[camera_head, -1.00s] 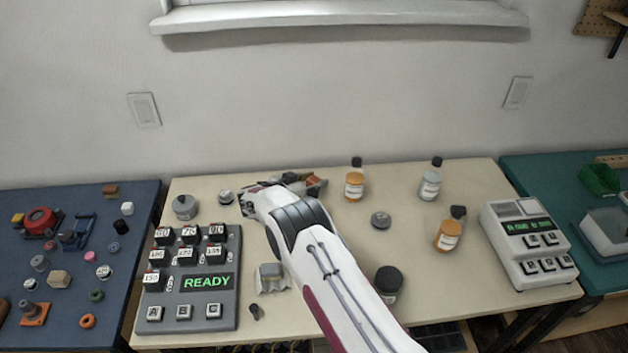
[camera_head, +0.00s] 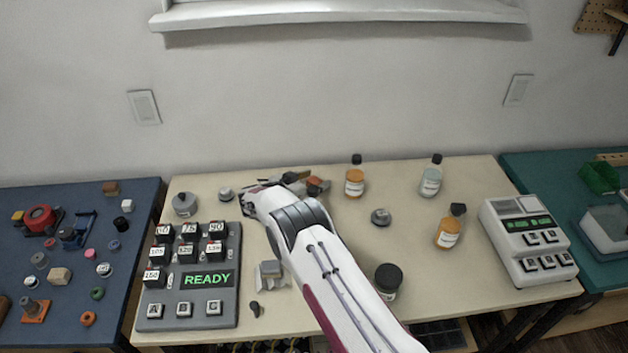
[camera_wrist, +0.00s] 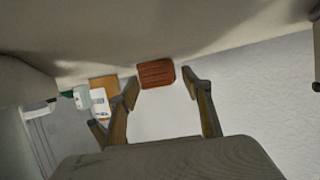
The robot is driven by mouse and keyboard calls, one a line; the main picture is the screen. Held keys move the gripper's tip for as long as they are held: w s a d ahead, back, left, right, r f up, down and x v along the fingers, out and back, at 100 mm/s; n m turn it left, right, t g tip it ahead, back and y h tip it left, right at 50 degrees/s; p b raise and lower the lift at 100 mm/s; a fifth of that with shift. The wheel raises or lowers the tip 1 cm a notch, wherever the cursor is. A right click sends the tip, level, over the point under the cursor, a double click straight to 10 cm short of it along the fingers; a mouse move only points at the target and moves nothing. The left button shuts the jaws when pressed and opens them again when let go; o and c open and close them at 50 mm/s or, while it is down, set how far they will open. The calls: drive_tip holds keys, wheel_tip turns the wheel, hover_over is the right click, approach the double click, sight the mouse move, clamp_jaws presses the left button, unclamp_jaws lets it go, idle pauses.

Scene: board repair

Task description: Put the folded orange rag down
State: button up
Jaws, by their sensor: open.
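The folded orange rag (camera_head: 317,186) is a small reddish-orange block at the back of the cream table, left of the orange-labelled bottle. In the wrist view, the rag (camera_wrist: 156,74) shows just beyond the fingertips, across the gap between them. My gripper (camera_head: 298,179) is low over the table just left of the rag, partly hidden by my own arm. In the wrist view, my gripper (camera_wrist: 162,90) has its two fingers spread, with nothing held between them. The rag appears to rest on the table.
Bottles (camera_head: 355,183) (camera_head: 430,180) (camera_head: 449,232) stand on the right half of the table, with a small grey disc (camera_head: 380,217) and a dark jar (camera_head: 388,279). A keypad panel (camera_head: 190,280) reading READY is at the left. A white device (camera_head: 527,245) sits at the right edge.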

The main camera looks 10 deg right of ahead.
drive_tip(key=shift+r, duration=0.1)
drive_tip(key=shift+a+r, duration=0.1)
drive_tip(key=shift+r, duration=0.5)
drive_tip(key=v, duration=1.1)
drive_tip(key=shift+s+a+r, duration=0.15)
drive_tip(key=shift+s+a, duration=0.1)
drive_tip(key=shift+s, duration=0.05)
drive_tip(key=shift+w+r, duration=0.1)
